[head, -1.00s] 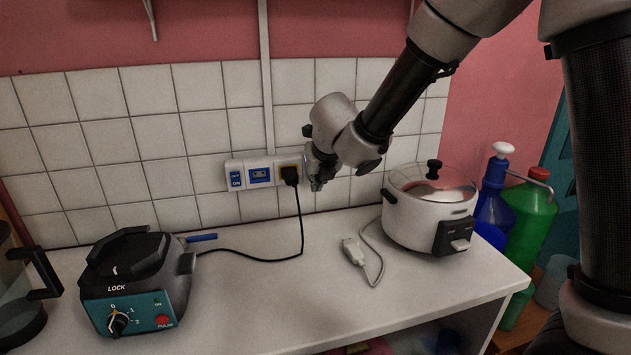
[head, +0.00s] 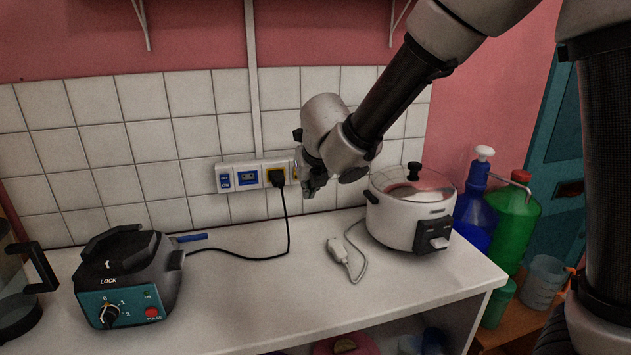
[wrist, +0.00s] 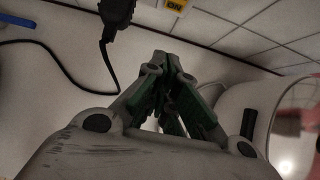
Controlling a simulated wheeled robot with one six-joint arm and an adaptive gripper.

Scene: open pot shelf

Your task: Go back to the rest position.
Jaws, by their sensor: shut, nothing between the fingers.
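My gripper (head: 311,187) hangs in front of the tiled wall, just right of the wall socket panel (head: 246,178) and above the counter. It is shut and empty; its fingers meet in the wrist view (wrist: 170,85). A black plug (head: 275,178) sits in the panel, and its cord runs down to the counter and left to the blender base. The plug also shows in the wrist view (wrist: 115,12), apart from the fingers.
A blender base (head: 128,277) stands at the left on the white counter (head: 250,300). A white rice cooker (head: 408,215) stands at the right, with a loose white plug (head: 338,250) beside it. Blue (head: 474,210) and green (head: 514,225) bottles stand beyond the counter's right end.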

